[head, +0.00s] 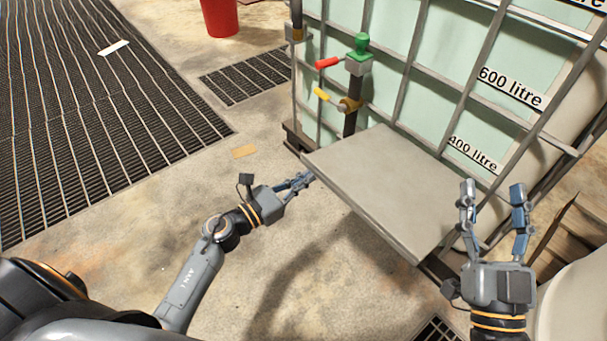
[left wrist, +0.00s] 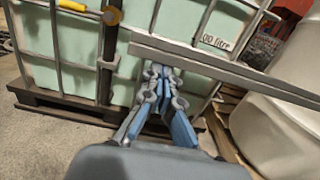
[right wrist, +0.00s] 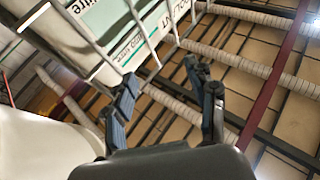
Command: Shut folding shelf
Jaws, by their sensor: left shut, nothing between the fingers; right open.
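The folding shelf (head: 385,185) is a flat grey panel that sticks out level from the front of a caged liquid tank (head: 420,85). My left gripper (head: 306,177) is shut and empty at the shelf's left corner, near its outer edge. In the left wrist view the shut fingers (left wrist: 160,72) point at the shelf's edge (left wrist: 215,67), from slightly below it; whether they touch is unclear. My right gripper (head: 493,188) is open and empty, raised at the shelf's right side. In the right wrist view its fingers (right wrist: 165,85) stand apart and point upward, with no shelf in sight.
Valves with a red handle (head: 327,63) and a yellow handle (head: 322,95) stick out left of the shelf. A red bucket (head: 220,17) stands at the back. A rounded white container (head: 578,300) is close to my right gripper. The floor left of the shelf is mostly clear.

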